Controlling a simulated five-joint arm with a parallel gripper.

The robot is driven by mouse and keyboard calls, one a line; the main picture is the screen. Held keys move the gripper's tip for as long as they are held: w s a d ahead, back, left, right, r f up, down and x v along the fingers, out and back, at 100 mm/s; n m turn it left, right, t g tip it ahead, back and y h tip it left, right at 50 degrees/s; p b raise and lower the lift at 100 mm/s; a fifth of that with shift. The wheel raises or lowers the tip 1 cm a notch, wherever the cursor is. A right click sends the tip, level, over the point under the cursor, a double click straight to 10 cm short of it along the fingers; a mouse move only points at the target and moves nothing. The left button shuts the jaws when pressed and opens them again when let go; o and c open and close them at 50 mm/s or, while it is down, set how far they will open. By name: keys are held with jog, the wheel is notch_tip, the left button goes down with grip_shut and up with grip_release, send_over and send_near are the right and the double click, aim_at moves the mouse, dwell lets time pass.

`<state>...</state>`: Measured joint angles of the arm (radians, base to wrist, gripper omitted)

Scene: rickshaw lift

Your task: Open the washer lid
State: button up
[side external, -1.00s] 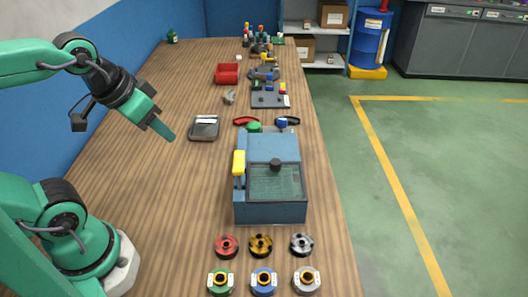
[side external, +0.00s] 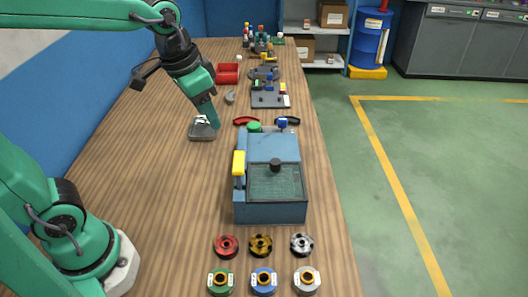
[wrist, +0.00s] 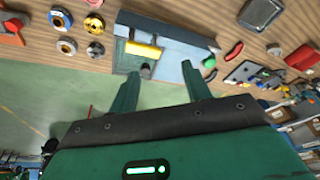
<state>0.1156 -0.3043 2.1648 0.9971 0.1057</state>
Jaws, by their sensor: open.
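The washer (side external: 270,210) is a blue box on the bench, seen in the side external view. Its dark, see-through-looking lid (side external: 285,186) lies flat and closed on the near part, with a black knob (side external: 275,165) at its far edge. A yellow handle (side external: 239,163) stands at its left side. My gripper (side external: 213,122) is open and empty, in the air left of and beyond the washer, apart from it. In the wrist view, my gripper's fingers (wrist: 160,88) are spread, with the black knob (wrist: 146,71) and yellow handle (wrist: 143,50) beyond them.
Several coloured round parts (side external: 261,246) stand in front. Bare bench lies left of the washer.

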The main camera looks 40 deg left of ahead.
jog(key=w+d+f+m+g, duration=0.2)
jog(key=w+d+f, duration=0.15)
jog(key=w, duration=0.35)
jog(key=m+g, duration=0.1)
send_over(276, 161)
notch_tip(276, 161, down, 4)
jog(key=shift+s, duration=0.1)
jog(key=shift+f, duration=0.1)
jog(key=shift+f, duration=3.85)
jog(key=shift+c, duration=0.2)
grip_shut()
